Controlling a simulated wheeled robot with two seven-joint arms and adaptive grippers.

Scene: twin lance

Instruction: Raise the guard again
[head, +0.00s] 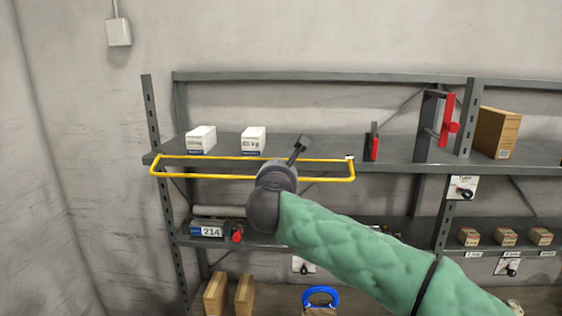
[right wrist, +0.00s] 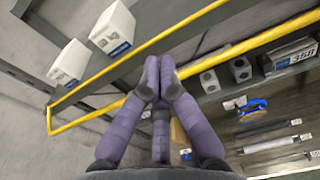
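The guard is a long yellow bar frame (head: 210,177) at the front of the upper grey shelf, standing out from its edge. It also crosses the right wrist view (right wrist: 85,117). My right gripper (head: 300,143) is at the middle of the guard and hides part of its outer bar. In the right wrist view my purple fingers (right wrist: 160,68) are drawn together across the outer bar and look closed on it; the contact itself is hidden. Two white boxes, a left one (head: 201,139) and a right one (head: 253,139), stand on the shelf behind the guard. My left gripper is not in view.
On the upper shelf (head: 330,150), right of the guard, stand a red-handled item (head: 374,142), a red lever (head: 449,122) and a cardboard box (head: 497,132). A lower shelf holds a unit labelled 214 (head: 208,230). A blue handle (head: 321,296) shows below.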

